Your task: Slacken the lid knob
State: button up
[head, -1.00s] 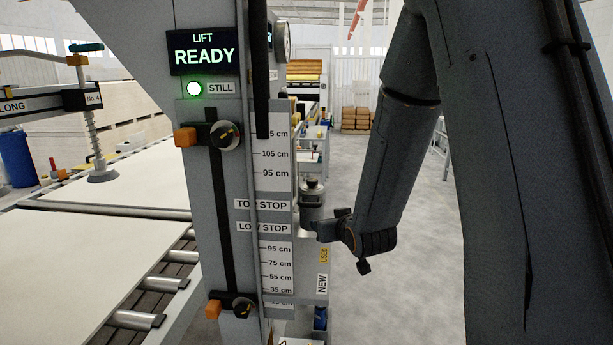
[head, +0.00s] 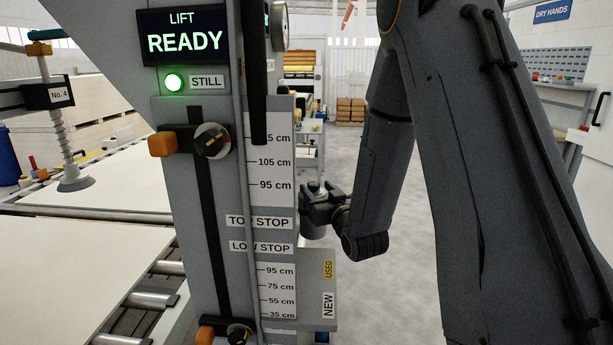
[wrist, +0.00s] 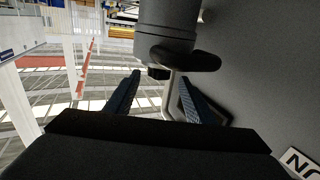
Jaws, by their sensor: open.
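A grey cylindrical canister (head: 313,230) is mounted at the right side of the lift column, its top partly covered by my gripper (head: 325,192). The canister also shows at the top of the wrist view (wrist: 165,30). The dark lid knob (wrist: 190,59), a wide bar shape, sits at the canister's end there. My gripper is open, and its two blue-grey fingers (wrist: 159,77) point at the knob from just short of it. No grip on the knob shows. In the head view I cannot clearly separate the knob from the fingers.
The lift column (head: 215,260) stands close left of my gripper, with a READY display (head: 185,42) and clamp knobs. A panel marked USED and NEW (head: 318,290) lies below the canister. Open floor (head: 400,290) is to the right.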

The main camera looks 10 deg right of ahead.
jog(key=shift+w+a, duration=0.1)
jog(key=shift+w, duration=0.55)
jog(key=w+p, duration=0.2)
jog(key=w, duration=0.3)
jog(key=shift+w+a+r, duration=0.1)
jog(key=shift+w, duration=0.3)
jog(key=shift+w+a+p, duration=0.15)
jog(key=shift+w+p, duration=0.2)
jog(key=shift+w, duration=0.2)
jog(key=c, duration=1.1)
jog(key=shift+o, duration=0.2)
